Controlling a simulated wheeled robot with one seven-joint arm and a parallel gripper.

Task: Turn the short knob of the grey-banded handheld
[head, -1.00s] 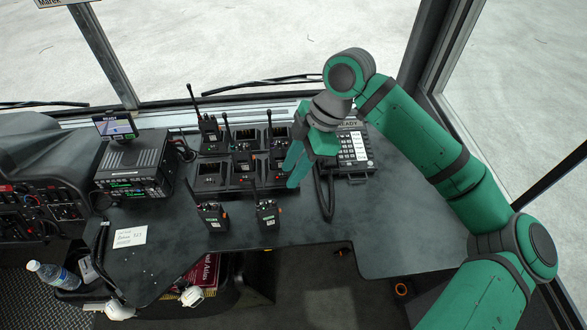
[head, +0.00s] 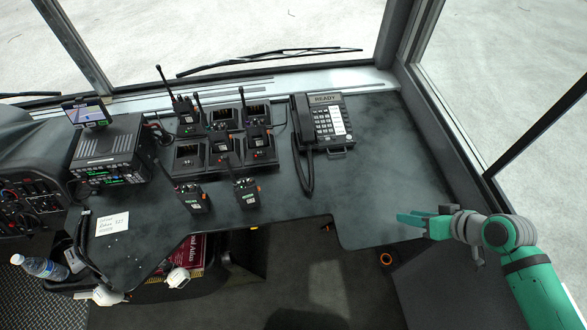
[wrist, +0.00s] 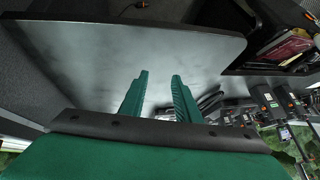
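Several black handhelds with aerials are in view. One handheld (head: 193,197) and another handheld (head: 246,191) stand at the front of the desk. Others sit in the charger (head: 189,159), at its back left (head: 186,118), middle (head: 220,143) and right (head: 257,139). Bands and knobs are too small to tell apart, so I cannot say which is grey-banded. My gripper (head: 405,218) is at the desk's right front, well right of all the handhelds. Its green fingers are apart with nothing between them. The wrist view shows my gripper (wrist: 157,82) over bare desk, with small handhelds (wrist: 268,102) at right.
A desk phone (head: 325,124) stands right of the charger, its cord hanging in front. A radio console (head: 108,150) and a paper note (head: 112,224) are at left. The right part of the desk (head: 375,185) is clear. Windows bound the back and right.

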